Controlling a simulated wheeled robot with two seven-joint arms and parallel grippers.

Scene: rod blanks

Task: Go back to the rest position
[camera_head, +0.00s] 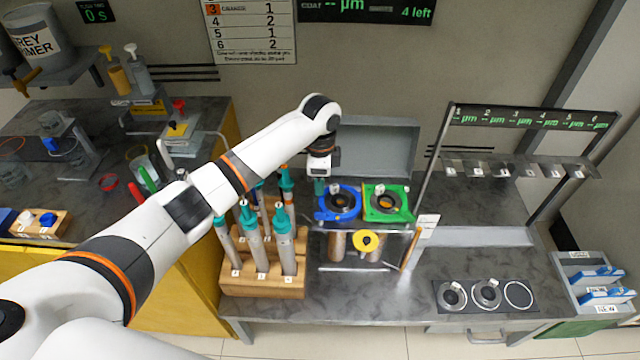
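My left arm (245,165) reaches in from the lower left across the picture. My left gripper (319,178) points down behind the wooden rack, just left of the blue ring holder. Its fingers are small and partly hidden, and a teal piece shows at their tips. I cannot tell whether they are open or shut. My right gripper is not in view.
A wooden rack (262,287) holds several grey, teal-topped tools. Blue (325,213) and green (378,215) ring holders stand beside it. A rail with numbered hooks (510,165) and round pads (518,294) are at right. The counter's front middle is clear.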

